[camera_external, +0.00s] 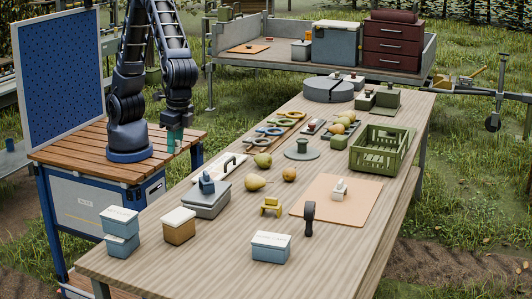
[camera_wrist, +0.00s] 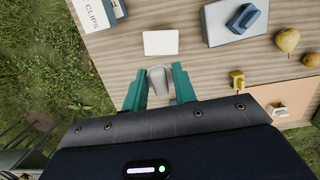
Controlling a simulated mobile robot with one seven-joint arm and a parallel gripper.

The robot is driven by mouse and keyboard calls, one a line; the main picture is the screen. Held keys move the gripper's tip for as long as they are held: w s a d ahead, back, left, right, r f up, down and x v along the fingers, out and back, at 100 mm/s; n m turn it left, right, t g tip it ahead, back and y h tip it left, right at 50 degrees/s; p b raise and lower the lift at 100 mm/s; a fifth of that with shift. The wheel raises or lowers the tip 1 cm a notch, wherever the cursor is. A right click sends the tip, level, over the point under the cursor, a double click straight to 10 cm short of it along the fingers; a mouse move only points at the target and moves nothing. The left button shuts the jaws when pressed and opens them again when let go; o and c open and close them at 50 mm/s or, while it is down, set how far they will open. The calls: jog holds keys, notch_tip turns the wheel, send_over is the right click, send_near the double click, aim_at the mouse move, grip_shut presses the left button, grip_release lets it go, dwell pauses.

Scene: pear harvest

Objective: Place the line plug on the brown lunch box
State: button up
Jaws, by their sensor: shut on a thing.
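The brown lunch box (camera_external: 179,231) has a white lid and stands near the front left of the long table. In the wrist view its pale lid (camera_wrist: 160,43) shows just beyond my fingertips. My gripper (camera_external: 174,138) hangs downward at the table's left side, over the wooden stand, apart from the lunch box. In the wrist view its teal fingers are shut on a grey rounded piece (camera_wrist: 157,80), which appears to be the line plug. The plug's lower part is hidden in the wrist view, and it is hard to make out in the external view.
Blue stacked boxes (camera_external: 121,231) stand left of the lunch box. A grey box (camera_external: 206,203) with a blue piece on it stands to its right. Another blue box (camera_external: 271,247) stands at the front. Pears (camera_external: 255,182) and a green crate (camera_external: 375,154) lie farther back.

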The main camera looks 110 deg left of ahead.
aim_at(177, 214)
jog(key=shift+s+d+f, duration=0.15)
jog(key=shift+s+f, duration=0.05)
jog(key=shift+s, duration=0.15)
notch_tip(177, 214, down, 20)
jog(key=shift+r, duration=0.2)
jog(key=shift+f, duration=0.1)
jog(key=o, duration=0.9)
jog(key=shift+o, duration=0.2)
